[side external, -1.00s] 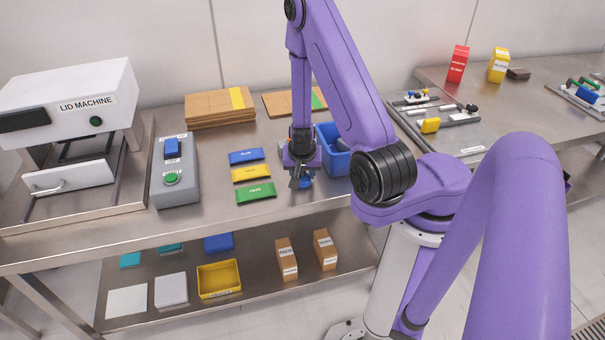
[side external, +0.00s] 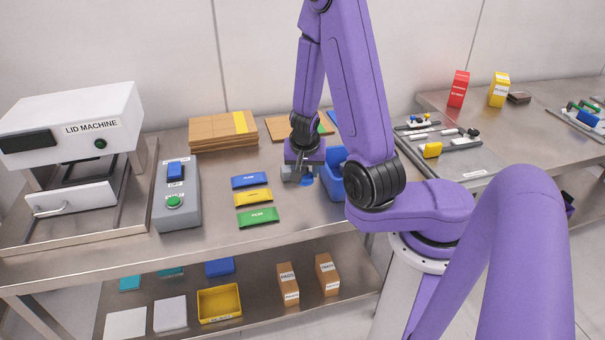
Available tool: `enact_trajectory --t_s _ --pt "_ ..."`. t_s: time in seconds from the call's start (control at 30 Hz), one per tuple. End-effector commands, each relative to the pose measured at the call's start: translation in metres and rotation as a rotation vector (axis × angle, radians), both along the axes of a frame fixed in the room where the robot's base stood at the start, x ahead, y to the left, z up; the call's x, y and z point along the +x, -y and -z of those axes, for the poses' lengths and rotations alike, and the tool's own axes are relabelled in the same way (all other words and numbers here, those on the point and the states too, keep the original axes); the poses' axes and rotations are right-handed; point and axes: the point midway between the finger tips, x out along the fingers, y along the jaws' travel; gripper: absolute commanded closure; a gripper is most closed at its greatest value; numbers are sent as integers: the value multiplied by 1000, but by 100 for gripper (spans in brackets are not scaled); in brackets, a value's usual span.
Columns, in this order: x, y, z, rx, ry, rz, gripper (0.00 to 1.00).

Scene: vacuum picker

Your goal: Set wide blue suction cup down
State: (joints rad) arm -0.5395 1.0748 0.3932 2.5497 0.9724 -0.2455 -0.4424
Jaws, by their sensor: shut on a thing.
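My gripper (side external: 303,177) hangs over the steel table, just left of the blue bin (side external: 331,178), and points down. It is shut on the wide blue suction cup (side external: 307,182). Only a small blue part of the cup shows below the fingers; the rest is hidden by the gripper. I cannot tell whether the cup touches the table.
Blue, yellow and green packs (side external: 253,198) lie in a row left of my gripper. Beyond them stand a grey switch box (side external: 177,212) and the lid machine (side external: 75,115). Wooden boards (side external: 222,130) lie behind. A tray of parts (side external: 468,160) is at right.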

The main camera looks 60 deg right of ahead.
Motion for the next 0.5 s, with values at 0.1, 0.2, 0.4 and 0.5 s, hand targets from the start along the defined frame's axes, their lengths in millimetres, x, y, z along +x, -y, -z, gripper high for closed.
enact_trajectory --t_s 0.1,0.2,0.4,0.5 --pt "1 -1 -3 1 2 -12 90" --pt "3 -4 -3 1 1 -47 90" --pt "9 -10 -3 1 2 -162 90" --pt "13 -13 -4 -1 2 -229 90"
